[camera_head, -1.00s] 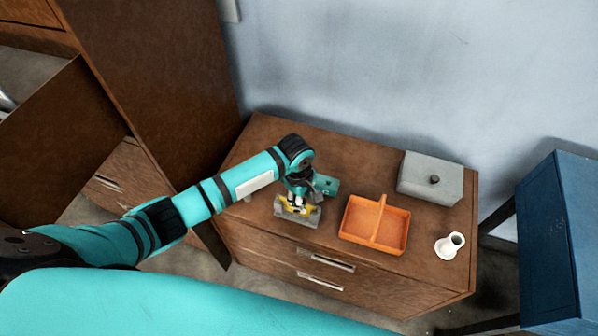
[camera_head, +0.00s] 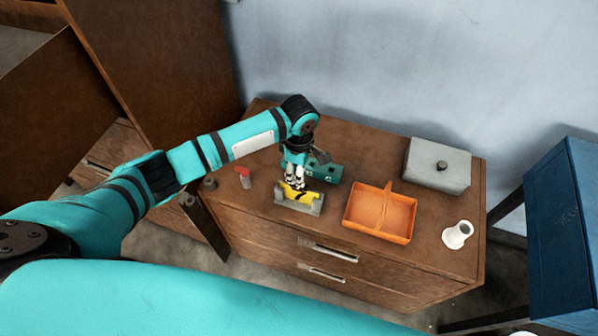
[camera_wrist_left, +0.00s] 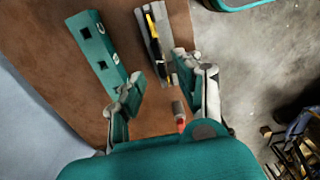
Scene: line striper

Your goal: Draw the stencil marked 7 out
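A grey holder (camera_head: 283,201) stands near the front left of the brown cabinet top, with a yellow piece (camera_head: 302,196) with dark marks in it. The holder (camera_wrist_left: 142,22) and yellow piece (camera_wrist_left: 153,38) also show in the left wrist view. I cannot read a 7 on anything. My left gripper (camera_head: 293,184) is at the holder's back side in the head view. My right gripper is out of view.
A teal slotted block (camera_head: 328,173) lies behind the holder, also in the left wrist view (camera_wrist_left: 97,52). A red-topped item (camera_head: 243,174) stands left. An orange divided tray (camera_head: 408,236), a grey lidded box (camera_head: 437,178) and a white cup (camera_head: 455,237) stand right.

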